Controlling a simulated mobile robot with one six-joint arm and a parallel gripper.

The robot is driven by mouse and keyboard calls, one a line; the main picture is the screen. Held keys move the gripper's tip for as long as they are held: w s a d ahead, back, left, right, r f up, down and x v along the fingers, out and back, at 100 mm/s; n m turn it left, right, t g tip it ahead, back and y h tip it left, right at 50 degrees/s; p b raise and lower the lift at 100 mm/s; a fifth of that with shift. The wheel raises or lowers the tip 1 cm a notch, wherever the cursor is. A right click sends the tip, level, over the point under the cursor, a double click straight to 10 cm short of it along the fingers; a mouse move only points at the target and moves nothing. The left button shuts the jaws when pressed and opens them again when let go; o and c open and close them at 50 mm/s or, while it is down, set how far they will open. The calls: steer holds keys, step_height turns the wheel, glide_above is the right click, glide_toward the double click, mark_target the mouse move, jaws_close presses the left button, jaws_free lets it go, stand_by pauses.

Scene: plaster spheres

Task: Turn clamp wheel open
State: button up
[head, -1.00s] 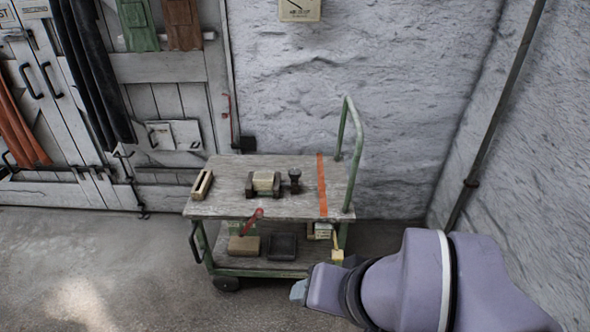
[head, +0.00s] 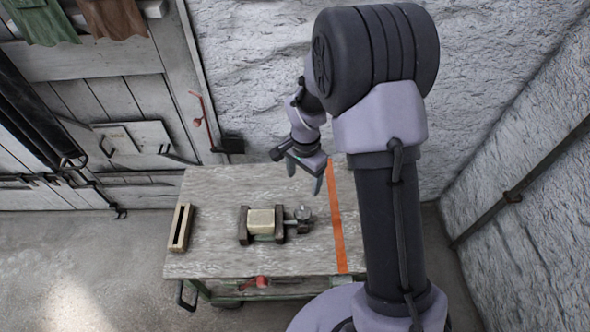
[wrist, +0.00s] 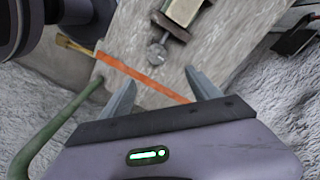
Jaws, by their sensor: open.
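The clamp (head: 244,226) sits on the middle of the cart's grey wooden top, with a pale block (head: 262,221) between its jaws. Its dark clamp wheel (head: 303,214) is on the right end of a short screw. The wheel also shows in the wrist view (wrist: 158,53), beyond the fingertips. My gripper (head: 305,178) is open and empty, above the cart top toward its back edge. It is apart from the wheel. In the wrist view, both fingers (wrist: 161,80) are spread with nothing between them.
An orange stripe (head: 337,222) crosses the cart top right of the wheel. A slotted wooden block (head: 180,227) lies at the left edge. The cart's green handle (wrist: 50,133) shows in the wrist view. A rough stone wall (head: 262,70) stands behind.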

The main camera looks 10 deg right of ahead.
steer(key=b, duration=0.2)
glide_toward(303, 212)
step_height(303, 212, down, 10)
steer(key=b, duration=0.4)
steer(key=shift+w+r, duration=0.1)
steer(key=c, duration=1.3)
steer(key=shift+c, duration=0.2)
